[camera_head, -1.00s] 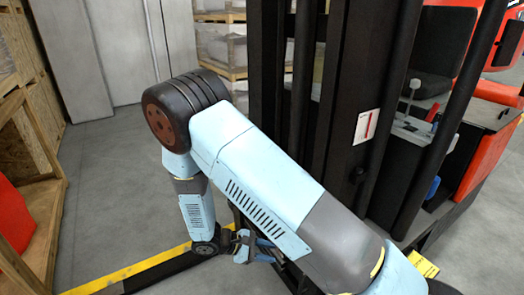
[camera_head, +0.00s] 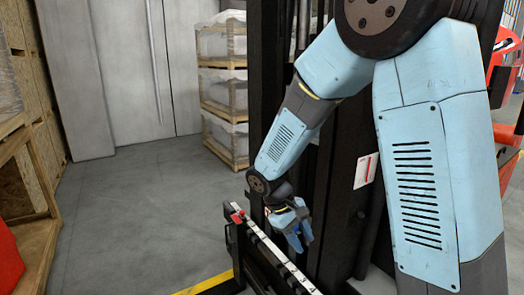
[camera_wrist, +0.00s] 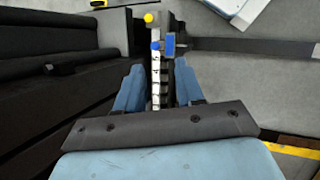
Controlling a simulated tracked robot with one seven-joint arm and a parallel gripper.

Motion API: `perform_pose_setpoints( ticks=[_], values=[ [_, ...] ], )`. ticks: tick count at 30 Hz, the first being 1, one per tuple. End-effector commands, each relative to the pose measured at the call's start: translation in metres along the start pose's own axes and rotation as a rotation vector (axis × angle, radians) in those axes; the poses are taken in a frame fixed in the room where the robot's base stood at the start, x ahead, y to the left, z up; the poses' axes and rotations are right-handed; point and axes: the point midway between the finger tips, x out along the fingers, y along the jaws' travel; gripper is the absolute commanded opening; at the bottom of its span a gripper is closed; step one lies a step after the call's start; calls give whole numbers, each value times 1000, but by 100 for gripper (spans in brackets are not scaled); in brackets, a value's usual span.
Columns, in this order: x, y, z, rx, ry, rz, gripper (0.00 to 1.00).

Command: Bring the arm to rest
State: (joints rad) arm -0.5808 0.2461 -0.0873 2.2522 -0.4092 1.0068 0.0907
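My arm is light blue with dark joints and bends from the upper right down to the middle in the head view. My gripper (camera_head: 302,236) hangs at its end, just above and beside a dark carriage bar (camera_head: 262,240) with white marked strips. In the wrist view, the two blue fingers of my gripper (camera_wrist: 158,86) stand apart. The marked bar (camera_wrist: 155,70) shows between and beyond them. Nothing is visibly held. I cannot tell whether the fingers touch the bar.
The black lift mast (camera_head: 335,180) stands close behind my arm. Wrapped loads on pallets (camera_head: 222,85) stand behind. A wooden rack (camera_head: 28,180) is at the left. The grey floor (camera_head: 140,205) between is clear.

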Motion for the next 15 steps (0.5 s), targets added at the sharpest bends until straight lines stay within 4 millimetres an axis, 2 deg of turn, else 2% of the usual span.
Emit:
perform_pose_setpoints(
  ticks=[6, 15],
  values=[
    [-28, 27, 42, 130, 106, -78, 37],
    [-59, 52, 100, 299, 254, -162, 37]
  ],
)
